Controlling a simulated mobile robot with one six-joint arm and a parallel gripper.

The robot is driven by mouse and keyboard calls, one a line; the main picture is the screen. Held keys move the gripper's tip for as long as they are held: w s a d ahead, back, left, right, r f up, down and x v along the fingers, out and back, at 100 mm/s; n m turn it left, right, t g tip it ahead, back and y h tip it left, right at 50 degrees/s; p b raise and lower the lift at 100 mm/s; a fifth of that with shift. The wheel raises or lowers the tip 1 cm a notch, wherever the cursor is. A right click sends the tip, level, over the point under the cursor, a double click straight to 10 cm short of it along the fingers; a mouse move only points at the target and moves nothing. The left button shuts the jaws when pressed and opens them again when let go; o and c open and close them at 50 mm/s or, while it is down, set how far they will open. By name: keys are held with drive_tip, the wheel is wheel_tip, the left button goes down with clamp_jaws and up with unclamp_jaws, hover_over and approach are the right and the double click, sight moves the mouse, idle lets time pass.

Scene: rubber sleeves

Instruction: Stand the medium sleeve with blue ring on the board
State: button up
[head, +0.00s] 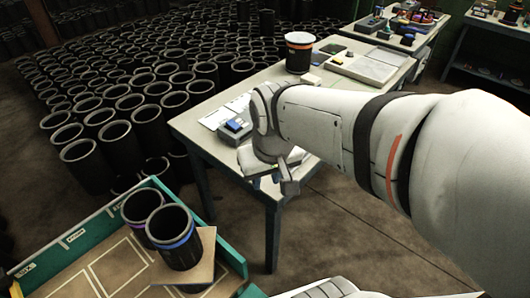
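A black, open-topped sleeve with a blue ring (174,239) stands upright at the lower left. A tan square board (206,262) shows along its right side and below it. The sleeve's base appears to rest on this board, though the sleeve hides much of it. A second black sleeve with a purple ring (137,229) stands just behind it to the left, overlapping it in view. My gripper (269,177) is far up and right of both sleeves, beside the near edge of the workbench. Its fingers look apart, with nothing seen between them.
A green-edged tray (230,256) with marked tan squares surrounds the sleeves. The workbench (197,131) carries a white-and-dark container (299,55), papers and a small grey block with a blue top (235,127). Many black sleeves (129,103) crowd the floor behind. Bare floor lies right of the tray.

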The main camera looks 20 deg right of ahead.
drive_tip(key=s+d, duration=0.2)
drive_tip(key=s, duration=0.1)
drive_tip(key=shift+m, duration=0.4)
idle(0.5)
